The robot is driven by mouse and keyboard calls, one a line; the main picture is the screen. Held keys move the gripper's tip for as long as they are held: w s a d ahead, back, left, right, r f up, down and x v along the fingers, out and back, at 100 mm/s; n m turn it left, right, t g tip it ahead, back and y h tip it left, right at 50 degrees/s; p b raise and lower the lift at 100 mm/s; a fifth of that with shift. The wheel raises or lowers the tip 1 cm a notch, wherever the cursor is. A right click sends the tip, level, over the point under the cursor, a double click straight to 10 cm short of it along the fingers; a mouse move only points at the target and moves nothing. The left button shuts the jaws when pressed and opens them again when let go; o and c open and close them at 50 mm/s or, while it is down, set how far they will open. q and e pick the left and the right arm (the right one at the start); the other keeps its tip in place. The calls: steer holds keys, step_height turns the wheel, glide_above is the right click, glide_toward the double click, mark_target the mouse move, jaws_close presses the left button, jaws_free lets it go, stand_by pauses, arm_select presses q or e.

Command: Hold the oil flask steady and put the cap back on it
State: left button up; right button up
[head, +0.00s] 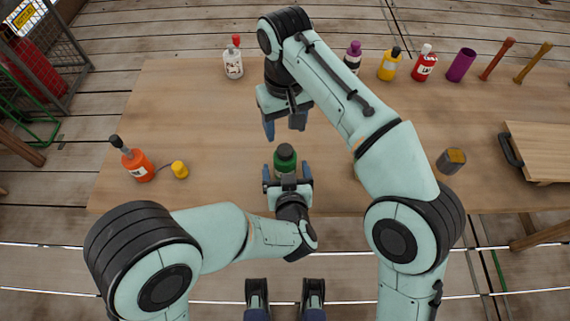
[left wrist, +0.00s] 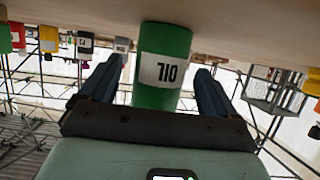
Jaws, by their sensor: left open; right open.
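The green oil flask (head: 285,168) stands upright near the table's front edge, with a round, darker green top. I cannot tell whether that top is the cap; no separate cap is clear. My left gripper (head: 287,178) is open at the flask's near side, fingers to either side. In the left wrist view the flask (left wrist: 162,62) shows a white label with upside-down lettering between the open fingers (left wrist: 155,92), with gaps beside it; its lower end in the picture is hidden. My right gripper (head: 284,128) is open and empty, just beyond the flask in the head view.
An orange bottle (head: 137,164) and a small yellow item (head: 180,169) stand left. A white bottle (head: 233,62) and several other bottles line the back. A dark, amber-topped container (head: 451,161) and a wooden board (head: 540,150) are right. My right arm covers the table's middle right.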

arm_select(q)
steer(key=shift+x, duration=1.35)
steer(key=c, duration=1.5)
jaws_close()
arm_select(e)
steer(key=shift+c, duration=1)
steer(key=n, duration=0.4)
steer(key=shift+f, duration=0.2)
steer(key=n, duration=0.6)
steer(key=shift+a+f, duration=0.1)
steer(key=shift+f, duration=0.05)
steer(key=n, duration=1.2)
steer(key=shift+r, duration=0.35)
